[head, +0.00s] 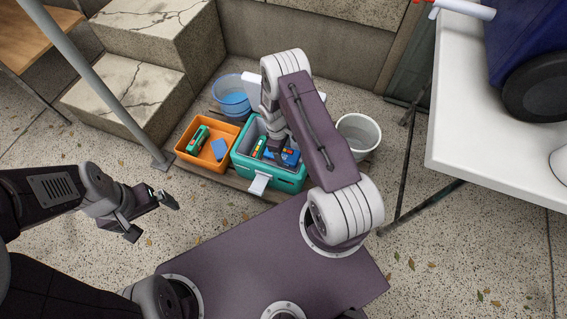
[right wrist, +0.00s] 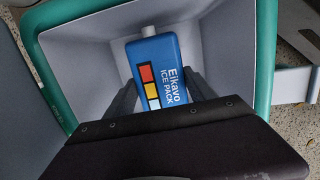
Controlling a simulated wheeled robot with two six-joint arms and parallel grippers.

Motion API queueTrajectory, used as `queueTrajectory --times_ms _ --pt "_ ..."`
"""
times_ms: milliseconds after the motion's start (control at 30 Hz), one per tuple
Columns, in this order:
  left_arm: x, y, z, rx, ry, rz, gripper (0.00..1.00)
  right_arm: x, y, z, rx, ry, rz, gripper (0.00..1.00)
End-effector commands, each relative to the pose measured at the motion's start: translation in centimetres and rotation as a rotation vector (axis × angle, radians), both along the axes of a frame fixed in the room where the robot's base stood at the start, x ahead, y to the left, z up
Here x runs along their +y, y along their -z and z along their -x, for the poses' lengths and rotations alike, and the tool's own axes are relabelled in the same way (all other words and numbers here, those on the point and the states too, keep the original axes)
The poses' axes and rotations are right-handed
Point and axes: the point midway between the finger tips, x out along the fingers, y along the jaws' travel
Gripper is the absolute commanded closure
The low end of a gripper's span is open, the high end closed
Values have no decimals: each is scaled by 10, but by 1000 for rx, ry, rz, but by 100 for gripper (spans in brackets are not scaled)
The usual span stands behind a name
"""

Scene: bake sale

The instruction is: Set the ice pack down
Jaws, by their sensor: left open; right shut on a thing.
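In the head view the ice pack (head: 291,158) is partly hidden by my right arm, which reaches down into the cooler box (head: 288,183). My left gripper (head: 153,212) is open and empty, left of the boxes and apart from them.
An orange crate (head: 203,166) left of the cooler holds a green item (head: 199,139) and a blue one (head: 220,149). A green item with coloured marks (head: 259,147) is in the cooler. A blue bucket (head: 232,88) and white bucket (head: 359,133) stand close by. A white table (head: 470,130) is at right.

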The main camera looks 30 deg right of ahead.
Motion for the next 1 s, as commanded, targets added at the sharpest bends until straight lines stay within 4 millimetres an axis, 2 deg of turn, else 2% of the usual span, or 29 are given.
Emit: queueTrajectory --times_ms 33,300,500,733,900,933,1000 --pt "0 8 0 0 0 0 0 0 10 0 0 0 0 93" --pt "0 12 0 0 0 0 0 0 17 0 0 0 0 93" --pt "0 40 0 0 0 0 0 0 54 0 1 0 0 93" --pt "0 37 0 0 0 0 0 0 52 0 0 0 0 93" --pt "0 40 0 0 0 0 0 0 57 0 0 0 0 93" --pt "0 40 0 0 0 0 0 0 57 0 1 0 0 34" --pt "0 39 0 0 0 0 0 0 56 0 0 0 0 15"
